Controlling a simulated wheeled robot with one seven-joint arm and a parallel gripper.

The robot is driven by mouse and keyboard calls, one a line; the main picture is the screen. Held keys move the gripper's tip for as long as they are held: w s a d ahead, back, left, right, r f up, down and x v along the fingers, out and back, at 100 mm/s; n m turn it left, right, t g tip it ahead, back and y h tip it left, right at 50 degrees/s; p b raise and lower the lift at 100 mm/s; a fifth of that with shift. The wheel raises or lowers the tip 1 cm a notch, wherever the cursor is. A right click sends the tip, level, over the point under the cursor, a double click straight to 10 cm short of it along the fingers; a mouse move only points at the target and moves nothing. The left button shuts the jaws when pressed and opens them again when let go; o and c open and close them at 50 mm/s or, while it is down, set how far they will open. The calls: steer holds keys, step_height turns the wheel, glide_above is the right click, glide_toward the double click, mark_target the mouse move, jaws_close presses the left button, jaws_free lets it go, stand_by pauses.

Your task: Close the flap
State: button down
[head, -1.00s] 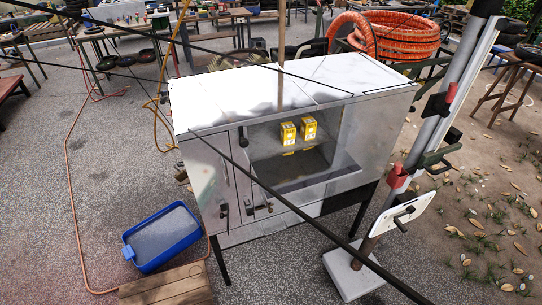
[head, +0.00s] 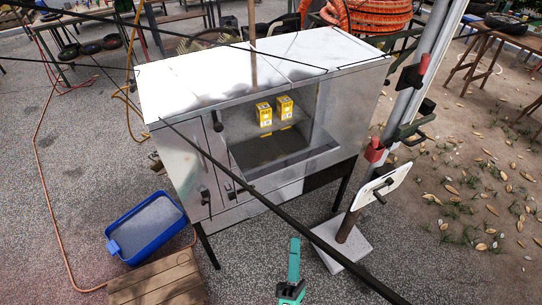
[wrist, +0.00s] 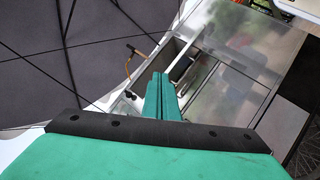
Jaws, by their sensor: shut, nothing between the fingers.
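The metal cabinet (head: 330,185) stands in the middle of the head view, with a pale top and a recessed front opening. I cannot clearly tell which part is the flap. A white plate with a black handle (head: 366,196) sits at an angle on a post right of the cabinet. My green gripper (head: 294,248) is low in the head view, in front of the cabinet and left of the post's foot, apart from both in the picture. In the wrist view my gripper (wrist: 160,82) is shut and empty, with metal panels (wrist: 235,65) beyond it.
Two yellow boxes (head: 264,114) stand in the cabinet opening. A blue tub (head: 146,229) and wooden slats (head: 160,285) lie at the lower left. A pale foot slab (head: 342,246) supports the post. A dark diagonal bar (head: 290,217) crosses before the cabinet.

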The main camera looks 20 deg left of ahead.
steer(key=w+a+r+n+g+y, duration=0.35)
steer(key=w+n+y, duration=0.25)
steer(key=n, duration=0.4)
steer(key=w+a+r+n+g+y, duration=0.2)
steer(key=w+a+n+y, duration=0.25)
steer(key=n+y, duration=0.4)
step_height(320, 180, up, 11)
steer(key=n+h, duration=0.2)
steer(key=n, duration=0.1)
glide_above(272, 168)
steer(key=shift+m+g+y, duration=0.25)
steer(key=s+d+f, duration=0.2)
steer(key=s+f, duration=0.1)
steer(key=f, duration=0.5)
steer(key=s+d+f, duration=0.2)
steer(key=s+f, duration=0.1)
steer(key=f, duration=0.4)
steer(key=s+d+f, duration=0.3)
steer(key=f, duration=0.5)
steer(key=s+r+x, duration=0.1)
steer(key=x, duration=1.2)
steer(key=shift+d+r, duration=0.2)
steer(key=shift+d, duration=0.15)
